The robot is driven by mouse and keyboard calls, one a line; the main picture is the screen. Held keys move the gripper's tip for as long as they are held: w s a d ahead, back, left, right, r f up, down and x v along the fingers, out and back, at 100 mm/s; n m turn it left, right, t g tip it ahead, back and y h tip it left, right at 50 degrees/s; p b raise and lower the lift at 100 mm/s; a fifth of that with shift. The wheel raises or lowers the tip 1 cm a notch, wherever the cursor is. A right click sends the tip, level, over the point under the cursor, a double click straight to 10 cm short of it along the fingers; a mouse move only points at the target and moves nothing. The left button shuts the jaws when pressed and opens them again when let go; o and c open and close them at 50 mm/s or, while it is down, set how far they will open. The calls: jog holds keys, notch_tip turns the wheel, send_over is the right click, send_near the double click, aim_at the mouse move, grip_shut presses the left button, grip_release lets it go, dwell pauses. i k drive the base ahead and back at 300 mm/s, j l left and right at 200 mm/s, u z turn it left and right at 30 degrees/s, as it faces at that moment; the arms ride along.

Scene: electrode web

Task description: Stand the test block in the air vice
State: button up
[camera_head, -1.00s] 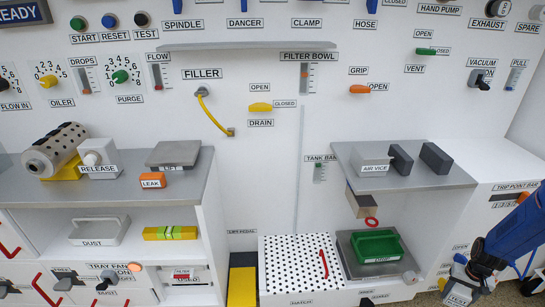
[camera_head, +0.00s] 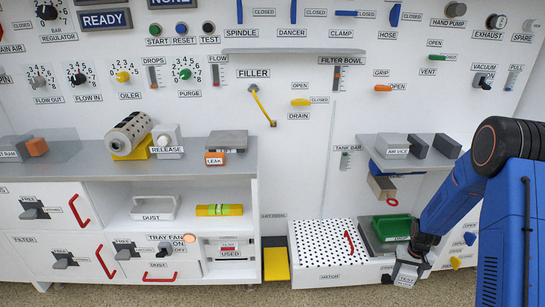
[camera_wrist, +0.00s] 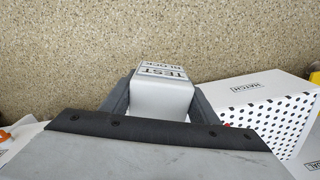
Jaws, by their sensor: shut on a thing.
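The test block (camera_wrist: 162,94) is white with a "TEST BLOCK" label and sits between the two dark fingers of my gripper (camera_wrist: 160,105) in the wrist view. In the head view my gripper (camera_head: 414,258) points down, shut on the block (camera_head: 406,276), low in front of the cabinet's right side. The air vice (camera_head: 397,152) is on the grey right shelf, a white labelled box with two dark jaw blocks (camera_head: 447,146) and a gap between them. The vice is above and behind my gripper, apart from it.
A green tray (camera_head: 392,228) stands on the lower level behind my gripper. A white perforated hatch (camera_head: 325,243) is left of it. A brown block with a red ring (camera_head: 383,188) hangs under the right shelf (camera_head: 375,142). Speckled floor (camera_head: 345,297) is clear in front.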

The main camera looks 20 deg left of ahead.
aim_at(431, 152)
jog(key=u, duration=1.6)
jog(key=l+u, duration=0.3)
jog(key=l, duration=0.15)
jog(key=l+u, duration=0.25)
jog(key=l, duration=0.2)
jog(key=k+l+u, duration=0.15)
jog(key=l+u, duration=0.15)
jog(key=l, duration=0.15)
